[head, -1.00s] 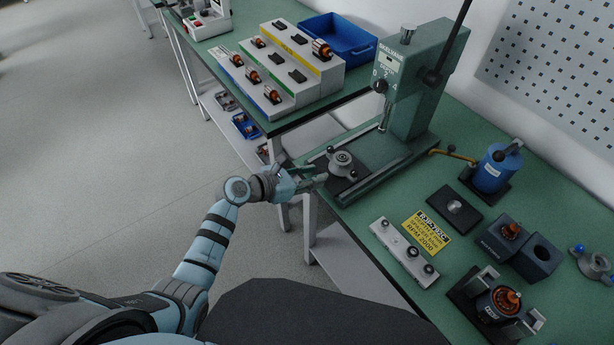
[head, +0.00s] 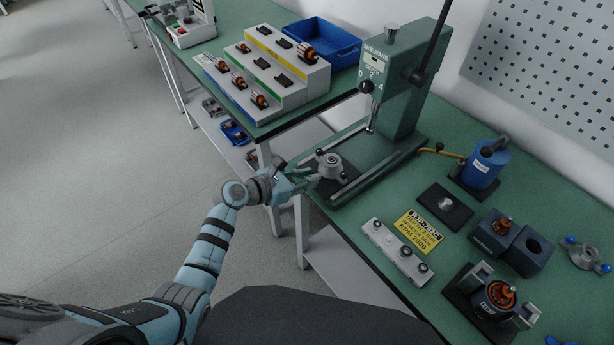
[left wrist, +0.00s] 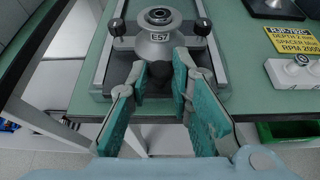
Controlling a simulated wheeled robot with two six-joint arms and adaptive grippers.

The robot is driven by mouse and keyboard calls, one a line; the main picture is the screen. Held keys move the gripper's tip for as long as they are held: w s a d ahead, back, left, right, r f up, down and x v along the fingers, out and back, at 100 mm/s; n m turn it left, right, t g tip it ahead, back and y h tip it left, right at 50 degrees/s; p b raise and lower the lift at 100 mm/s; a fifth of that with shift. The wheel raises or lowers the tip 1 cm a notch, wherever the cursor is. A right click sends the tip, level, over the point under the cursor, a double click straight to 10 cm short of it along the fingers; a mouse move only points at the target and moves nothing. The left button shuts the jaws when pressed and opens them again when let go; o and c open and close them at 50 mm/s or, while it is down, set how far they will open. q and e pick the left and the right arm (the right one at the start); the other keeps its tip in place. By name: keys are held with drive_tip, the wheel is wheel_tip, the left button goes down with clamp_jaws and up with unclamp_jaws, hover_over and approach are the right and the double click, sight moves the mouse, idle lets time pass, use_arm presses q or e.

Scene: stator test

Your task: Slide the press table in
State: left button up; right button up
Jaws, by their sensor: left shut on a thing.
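The press (head: 395,105) is a green machine with a tall column on the near bench. Its press table carries a round grey metal fixture (head: 331,166) between the rails of the press base (head: 375,175). In the left wrist view the fixture (left wrist: 158,48) has a label and a bright central ring, with a dark knob (left wrist: 156,77) on its near side. My left gripper (head: 312,181) is at the front end of the press base. In the left wrist view its teal-padded fingers (left wrist: 160,80) are shut on the knob, whose sides they partly hide. My right gripper is not in view.
Right of the press lie a yellow sign (head: 419,231), a grey spacer block (head: 396,250), a dark plate (head: 445,209) and a blue container (head: 486,165). A stepped rack (head: 270,75) and a blue bin (head: 322,42) stand on the far bench. The floor at left is clear.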

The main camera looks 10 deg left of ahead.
sight(326, 164)
use_arm(q)
drive_tip(key=w+d+b, duration=0.1)
drive_tip(key=w+d, duration=0.1)
drive_tip(key=w, duration=0.1)
drive_tip(key=w+d+b, duration=0.2)
drive_tip(key=w+d, duration=0.1)
drive_tip(key=shift+w+d+f, duration=0.1)
drive_tip(key=shift+w+d, duration=0.15)
drive_tip(key=w+d+b, duration=0.1)
drive_tip(key=w+b, duration=0.1)
drive_tip(key=w+d+b, duration=0.1)
drive_tip(key=w+d, duration=0.1)
drive_tip(key=shift+w+d+b, duration=0.1)
drive_tip(key=shift+d+b, duration=0.15)
drive_tip(key=shift+b, duration=0.15)
drive_tip(key=o, duration=0.6)
drive_tip(key=shift+c, duration=0.2)
